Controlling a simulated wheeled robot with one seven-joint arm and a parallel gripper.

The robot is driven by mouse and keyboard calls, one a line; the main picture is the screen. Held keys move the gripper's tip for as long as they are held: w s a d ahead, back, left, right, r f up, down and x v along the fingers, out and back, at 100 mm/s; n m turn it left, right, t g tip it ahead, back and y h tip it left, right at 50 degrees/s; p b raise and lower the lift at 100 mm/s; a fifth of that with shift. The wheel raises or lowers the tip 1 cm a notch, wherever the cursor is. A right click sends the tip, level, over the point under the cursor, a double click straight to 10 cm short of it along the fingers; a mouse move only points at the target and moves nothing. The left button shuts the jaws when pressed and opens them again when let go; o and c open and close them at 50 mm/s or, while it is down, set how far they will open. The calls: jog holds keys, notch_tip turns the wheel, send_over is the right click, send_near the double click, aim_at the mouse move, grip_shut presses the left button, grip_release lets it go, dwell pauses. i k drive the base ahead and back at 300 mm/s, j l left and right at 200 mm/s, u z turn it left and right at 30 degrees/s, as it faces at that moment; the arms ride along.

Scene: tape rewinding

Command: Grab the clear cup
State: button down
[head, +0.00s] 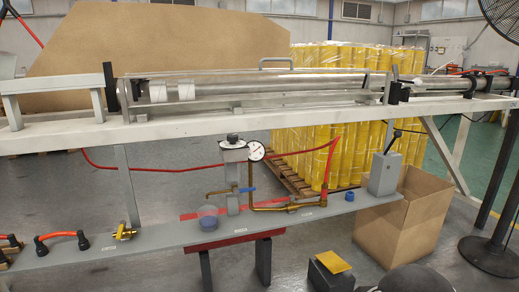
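A small clear, bluish cup (208,223) stands on the low grey shelf (160,238), left of the middle of the head view. It is beside the red board (222,238) and below a small brass tap (219,192). The cup looks upright, but it is too small to tell whether anything is in it. I cannot make out my gripper or its fingers in this view. Nothing is seen touching the cup.
Brass piping with a gauge (255,151) stands right of the cup. A long machine on a white frame (60,137) runs above the shelf. A cardboard box (400,225) and a black fan stand (487,252) are at the right. Grey floor lies in front.

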aim_at(208, 219)
jog(key=j+u, duration=0.15)
jog(key=j, duration=0.25)
jog(key=i+j+u, duration=0.1)
jog(key=j, duration=0.3)
jog(key=i+j+u, duration=0.15)
jog(key=j, duration=0.2)
jog(key=i+j+u, duration=0.15)
jog(key=j, duration=0.25)
